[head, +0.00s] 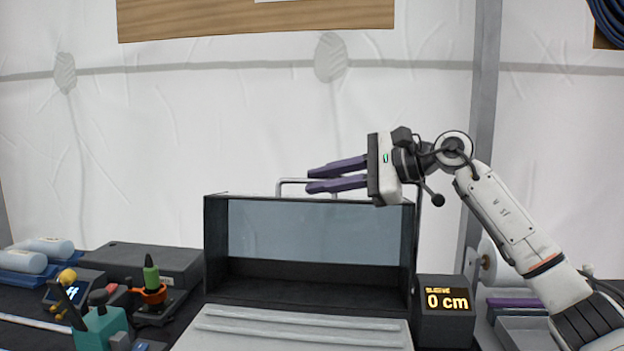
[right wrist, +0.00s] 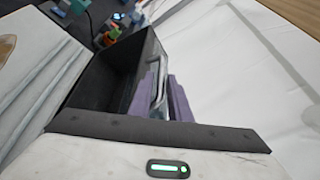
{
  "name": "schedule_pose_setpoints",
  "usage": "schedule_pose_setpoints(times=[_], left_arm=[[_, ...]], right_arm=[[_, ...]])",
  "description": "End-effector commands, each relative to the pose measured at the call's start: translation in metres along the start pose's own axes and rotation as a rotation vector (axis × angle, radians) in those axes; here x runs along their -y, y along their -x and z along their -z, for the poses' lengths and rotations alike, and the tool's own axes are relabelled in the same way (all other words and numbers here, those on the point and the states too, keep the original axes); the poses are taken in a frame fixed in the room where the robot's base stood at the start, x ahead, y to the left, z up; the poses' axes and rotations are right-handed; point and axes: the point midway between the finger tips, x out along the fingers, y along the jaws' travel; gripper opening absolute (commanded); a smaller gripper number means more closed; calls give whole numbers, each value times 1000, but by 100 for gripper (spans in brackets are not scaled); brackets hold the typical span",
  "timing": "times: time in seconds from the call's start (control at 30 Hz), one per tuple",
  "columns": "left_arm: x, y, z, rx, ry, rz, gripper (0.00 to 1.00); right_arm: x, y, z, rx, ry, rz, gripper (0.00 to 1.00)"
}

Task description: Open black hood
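The black hood (head: 210,240) stands in the middle of the table, a box-like black frame with a pale see-through panel (head: 310,232). Its dark inside shows through the front. A thin metal handle (head: 290,181) rises above its top edge. My right gripper (head: 308,180) is above the hood's top, its two purple fingers pointing left with a gap between them. In the right wrist view, the handle (right wrist: 161,72) shows between or beside the fingers; contact cannot be told. My left gripper is not in view.
A white ridged panel (head: 295,330) lies in front of the hood. A display box (head: 445,310) reading 0 cm stands right of it. A dark case (head: 145,262), an orange-green tool (head: 152,285) and a teal holder (head: 100,325) stand left.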

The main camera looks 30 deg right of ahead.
Motion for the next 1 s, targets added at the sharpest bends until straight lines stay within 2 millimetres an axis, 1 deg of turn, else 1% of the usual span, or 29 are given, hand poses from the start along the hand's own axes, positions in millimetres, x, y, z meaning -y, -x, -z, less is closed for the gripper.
schedule_pose_setpoints(times=[0.03, 0.1, 0.2, 0.5, 0.57, 0.6, 0.87, 0.97, 1.0], left_arm=[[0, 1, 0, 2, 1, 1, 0], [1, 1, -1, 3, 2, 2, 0], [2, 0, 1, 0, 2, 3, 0], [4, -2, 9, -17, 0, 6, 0], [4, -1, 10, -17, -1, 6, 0], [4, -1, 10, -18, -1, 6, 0], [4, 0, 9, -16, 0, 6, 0], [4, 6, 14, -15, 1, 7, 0], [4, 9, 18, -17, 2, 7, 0]], right_arm=[[1, -7, -1, 3, -1, -1, 17], [0, -14, -1, 2, -1, -1, 17], [1, -20, 0, 1, -1, 1, 17], [0, -22, 0, 0, -1, 1, 17], [0, -22, 0, 0, -1, 1, 7], [0, -22, 0, 0, 0, 0, 0], [0, -23, -1, 2, 1, 0, 0], [2, -34, -8, 15, 15, -4, 0], [3, -43, -13, 23, 25, -6, 0]])
